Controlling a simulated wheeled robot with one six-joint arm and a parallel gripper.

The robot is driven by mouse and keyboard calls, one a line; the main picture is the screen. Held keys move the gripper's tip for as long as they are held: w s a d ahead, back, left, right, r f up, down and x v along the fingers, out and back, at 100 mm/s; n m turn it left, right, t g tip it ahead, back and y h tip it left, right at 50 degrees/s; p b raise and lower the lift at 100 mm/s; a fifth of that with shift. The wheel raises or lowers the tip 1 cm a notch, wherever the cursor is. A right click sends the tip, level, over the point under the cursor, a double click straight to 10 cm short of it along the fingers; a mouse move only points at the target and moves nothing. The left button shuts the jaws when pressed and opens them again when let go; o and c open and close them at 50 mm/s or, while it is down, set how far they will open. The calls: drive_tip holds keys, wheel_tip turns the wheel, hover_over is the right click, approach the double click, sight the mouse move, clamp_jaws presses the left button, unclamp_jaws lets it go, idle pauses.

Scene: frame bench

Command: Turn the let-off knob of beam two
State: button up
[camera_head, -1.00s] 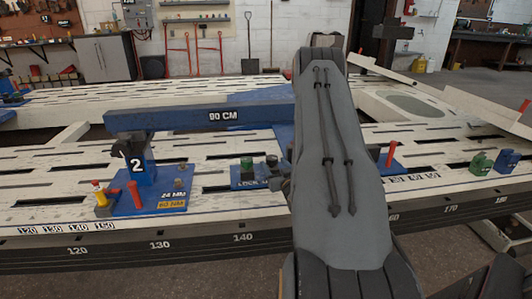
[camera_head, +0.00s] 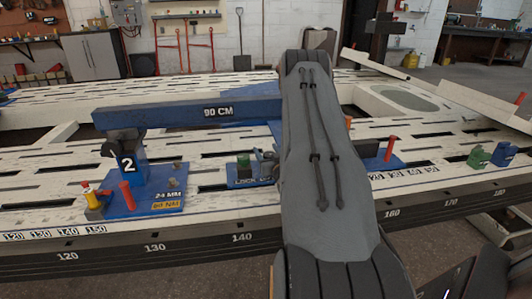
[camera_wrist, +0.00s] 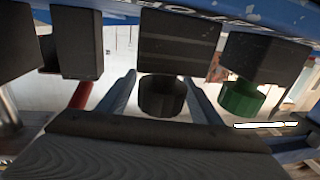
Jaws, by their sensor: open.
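Beam two is the blue beam (camera_head: 200,114) marked 90 CM, on a blue post (camera_head: 128,160) marked 2. A blue plate (camera_head: 237,178) with a partly covered LOCK label carries a green knob (camera_head: 243,161). In the wrist view, where the scene looks upside down, this green knob (camera_wrist: 238,100) is at the right. A dark ridged knob (camera_wrist: 162,97) on a black block is at the centre. My gripper (camera_wrist: 160,100) is open, with one finger on each side of the dark knob. Contact cannot be told. My arm hides most of the gripper in the head view.
Another red handle (camera_head: 390,148) is right of my arm. The slotted white bench (camera_head: 220,205) has bare room in front.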

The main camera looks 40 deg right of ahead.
drive_tip(key=shift+w, duration=0.1)
drive_tip(key=shift+c, duration=0.3)
drive_tip(key=c, duration=1)
drive_tip(key=shift+y, duration=0.3)
drive_tip(key=shift+a+n+t+y+p, duration=0.15)
drive_tip(key=shift+n+t+y+p, duration=0.15)
drive_tip(key=shift+n+y, duration=0.45)
drive_tip(key=shift+a+n+t+y+p, duration=0.15)
drive_tip(key=shift+n+t+y+p, duration=0.15)
drive_tip(key=shift+n+y, duration=0.4)
drive_tip(key=shift+w+a+n+y, duration=0.1)
drive_tip(key=shift+a+n+y, duration=0.15)
drive_tip(key=shift+n+y, duration=0.55)
drive_tip(key=shift+s+a+n+y, duration=0.1)
drive_tip(key=shift+a+n+y, duration=0.15)
drive_tip(key=shift+y, duration=1)
drive_tip(key=shift+w+a+n+y, duration=0.1)
drive_tip(key=shift+a+n+y, duration=0.1)
drive_tip(key=shift+n+y, duration=0.6)
drive_tip(key=o, duration=1.1)
drive_tip(key=shift+c, duration=0.2)
